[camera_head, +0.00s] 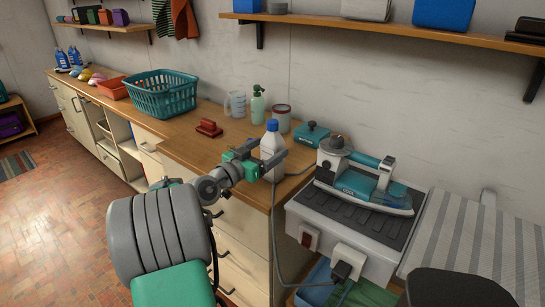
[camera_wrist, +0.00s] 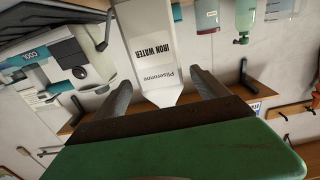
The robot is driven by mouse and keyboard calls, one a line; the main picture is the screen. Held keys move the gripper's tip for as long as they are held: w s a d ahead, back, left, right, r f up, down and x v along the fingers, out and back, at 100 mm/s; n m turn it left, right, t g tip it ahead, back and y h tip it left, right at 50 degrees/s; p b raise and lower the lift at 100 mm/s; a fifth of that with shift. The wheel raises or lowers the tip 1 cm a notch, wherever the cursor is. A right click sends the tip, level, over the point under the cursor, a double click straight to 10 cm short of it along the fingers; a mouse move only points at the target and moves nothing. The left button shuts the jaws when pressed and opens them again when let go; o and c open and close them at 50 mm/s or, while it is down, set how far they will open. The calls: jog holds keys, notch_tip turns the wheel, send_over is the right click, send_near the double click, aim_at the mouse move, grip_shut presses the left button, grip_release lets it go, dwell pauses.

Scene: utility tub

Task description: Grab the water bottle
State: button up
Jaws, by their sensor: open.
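The water bottle (camera_head: 272,143) is white with a blue cap and stands upright on the wooden worktop near its front edge. In the wrist view the bottle (camera_wrist: 150,40) shows an "IRON WATER" label, and its tapered end reaches towards the gap between my fingers. In the wrist view my gripper (camera_wrist: 162,92) is open, with one finger on each side of the bottle's narrow end. Contact with the bottle cannot be told.
A steam iron (camera_head: 372,190) sits on its grey base right of the bottle, with a cable running near my gripper. A red-brown brush (camera_head: 209,128), a green spray bottle (camera_head: 258,106), a lidded jar (camera_head: 281,118) and a teal box (camera_head: 311,133) stand behind. A teal basket (camera_head: 163,97) is farther left.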

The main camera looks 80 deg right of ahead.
aim_at(267, 149)
jog(key=x, duration=0.3)
jog(key=shift+c, duration=0.2)
jog(key=shift+w, duration=0.1)
grip_shut()
dwell(0.6)
